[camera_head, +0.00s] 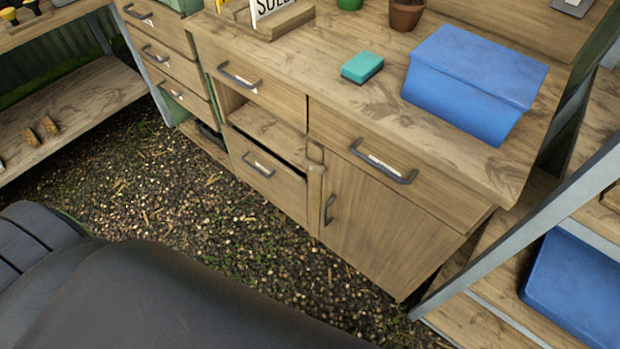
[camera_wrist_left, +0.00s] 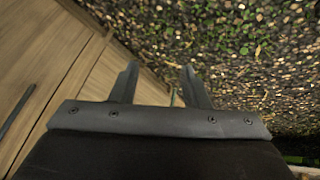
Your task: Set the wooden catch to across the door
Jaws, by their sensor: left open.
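The wooden catch (camera_head: 315,153) is a small pale block on the post at the upper left corner of the cabinet door. It is too small to tell exactly how it is turned. The door (camera_head: 375,227) is plain wood, looks shut, and has a dark upright handle (camera_head: 329,209) near its left edge. My left gripper (camera_wrist_left: 160,70) is open and empty in the left wrist view, pointing past wooden cabinet fronts (camera_wrist_left: 90,70) towards the gravel. The catch cannot be made out there. Neither gripper shows in the head view.
A drawer (camera_head: 390,165) with a dark handle sits above the door. A lower drawer (camera_head: 265,180) is left of it, under an open gap. A blue box (camera_head: 470,80) and a teal sponge (camera_head: 362,67) lie on the worktop. A metal rack post (camera_head: 520,235) stands at right.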

